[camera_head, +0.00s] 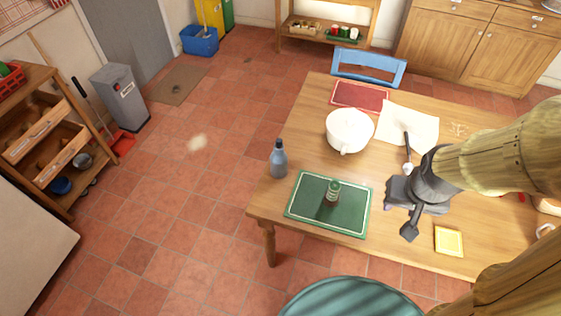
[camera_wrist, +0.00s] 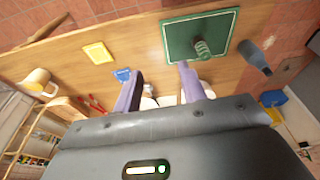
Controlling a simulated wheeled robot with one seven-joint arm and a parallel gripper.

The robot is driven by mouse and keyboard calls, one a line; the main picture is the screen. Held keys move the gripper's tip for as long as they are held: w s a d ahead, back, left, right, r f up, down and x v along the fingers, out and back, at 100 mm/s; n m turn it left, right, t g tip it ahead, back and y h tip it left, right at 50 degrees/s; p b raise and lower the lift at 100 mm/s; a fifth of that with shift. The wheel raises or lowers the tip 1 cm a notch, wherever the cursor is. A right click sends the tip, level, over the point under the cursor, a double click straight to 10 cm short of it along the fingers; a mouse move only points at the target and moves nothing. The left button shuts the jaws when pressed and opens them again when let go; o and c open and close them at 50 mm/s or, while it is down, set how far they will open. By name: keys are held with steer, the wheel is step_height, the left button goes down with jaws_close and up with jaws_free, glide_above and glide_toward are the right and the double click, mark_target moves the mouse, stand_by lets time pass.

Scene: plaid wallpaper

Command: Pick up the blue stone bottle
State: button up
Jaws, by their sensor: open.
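The blue stone bottle (camera_head: 278,160) stands upright at the left edge of the wooden table (camera_head: 300,130), just beyond the green placemat. In the wrist view the blue bottle (camera_wrist: 256,57) is at the upper right, beside the placemat. My gripper (camera_head: 408,190) is over the right part of the table, well to the right of the bottle and apart from it. In the wrist view my gripper (camera_wrist: 158,75) shows two purple-grey fingers spread apart with nothing held between them.
A green placemat (camera_head: 300,205) with a green ribbed item (camera_head: 332,194) on it lies between bottle and gripper. A white pot (camera_head: 349,131), red placemat (camera_head: 360,96), white paper (camera_head: 420,122) and yellow square (camera_head: 449,242) are also on the table. A blue chair (camera_head: 369,66) stands behind.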

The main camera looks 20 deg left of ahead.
steer(key=shift+o, duration=1.4)
steer(key=shift+w+f, duration=0.15)
steer(key=shift+f, duration=0.1)
steer(key=w+a+f+n+t+y+b, duration=0.6)
steer(key=w+a+f+t+b, duration=0.3)
steer(key=w+a+f+b, duration=0.8)
steer(key=s+a+f+n+t+y+b, duration=0.1)
steer(key=s+a+f+t+y+b, duration=0.1)
steer(key=a+b, duration=0.6)
step_height(320, 180, down, 2)
steer(key=s+y, duration=0.1)
steer(key=y, duration=0.2)
steer(key=shift+a+f+n+t+b, duration=0.15)
steer(key=shift+a+n+t+b, duration=0.15)
steer(key=shift+a+b, duration=0.1)
